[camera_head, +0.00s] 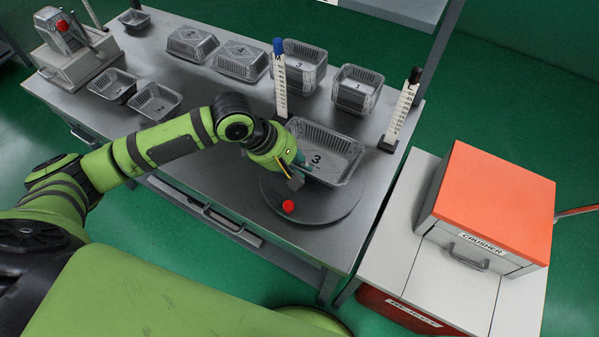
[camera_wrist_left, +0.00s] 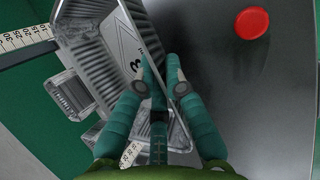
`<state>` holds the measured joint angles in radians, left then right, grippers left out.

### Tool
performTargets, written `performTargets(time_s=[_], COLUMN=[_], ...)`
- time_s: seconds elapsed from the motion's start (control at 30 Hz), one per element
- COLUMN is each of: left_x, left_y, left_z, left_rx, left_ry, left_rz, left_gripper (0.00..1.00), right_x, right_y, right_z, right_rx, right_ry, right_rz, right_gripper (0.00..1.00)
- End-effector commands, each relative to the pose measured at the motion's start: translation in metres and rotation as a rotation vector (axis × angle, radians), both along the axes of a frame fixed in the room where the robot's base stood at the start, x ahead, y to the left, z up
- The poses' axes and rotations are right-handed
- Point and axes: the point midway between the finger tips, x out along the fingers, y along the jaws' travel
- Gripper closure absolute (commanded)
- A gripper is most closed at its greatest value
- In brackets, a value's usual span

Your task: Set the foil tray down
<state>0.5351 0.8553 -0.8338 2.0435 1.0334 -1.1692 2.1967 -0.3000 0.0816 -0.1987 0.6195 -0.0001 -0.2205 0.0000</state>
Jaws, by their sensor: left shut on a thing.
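The foil tray (camera_head: 341,144) is a silver ribbed tray marked 3. It is at the far side of a round dark plate (camera_head: 335,205) on the table. My left gripper (camera_head: 297,172) is shut on its near left rim. In the left wrist view, my left gripper's fingers (camera_wrist_left: 160,78) pinch the rim of the tray (camera_wrist_left: 92,35), which looks tilted in that view. I cannot tell whether the tray touches the plate. My right gripper is not in view.
A red knob (camera_head: 288,206) is at the plate's near edge. Upright rulers with a blue top (camera_head: 281,85) and a black top (camera_head: 399,115) flank the tray. Other trays (camera_head: 300,72) stand behind. An orange-topped crusher (camera_head: 495,200) is at right.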

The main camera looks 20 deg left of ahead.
Motion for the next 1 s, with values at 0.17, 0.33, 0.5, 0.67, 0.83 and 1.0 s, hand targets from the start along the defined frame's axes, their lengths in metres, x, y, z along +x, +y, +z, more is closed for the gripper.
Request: performTargets(time_s=[0.17,0.33,0.5,0.67,0.83,1.0], left_x=[0.000,0.001,0.001,0.001,0.001,0.000], left_y=[0.001,0.001,0.001,0.001,0.001,0.002], left_z=[-0.021,-0.039,-0.041,-0.041,-0.041,-0.038], left_rx=[0.001,-0.001,-0.001,-0.001,-0.001,0.000], left_ry=[0.004,0.001,0.000,0.001,0.001,0.000], left_rz=[0.000,0.000,0.000,-0.001,-0.001,0.000], left_gripper=[1.00,1.00,1.00,0.64,0.64,0.64], right_x=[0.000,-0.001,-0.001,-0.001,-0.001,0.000], right_y=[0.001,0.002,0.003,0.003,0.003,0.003], right_z=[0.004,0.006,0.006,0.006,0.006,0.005], right_rx=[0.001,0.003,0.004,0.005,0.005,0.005], right_ry=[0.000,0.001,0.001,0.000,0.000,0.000], right_rz=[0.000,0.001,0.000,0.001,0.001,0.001], right_gripper=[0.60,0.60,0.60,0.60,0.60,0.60])
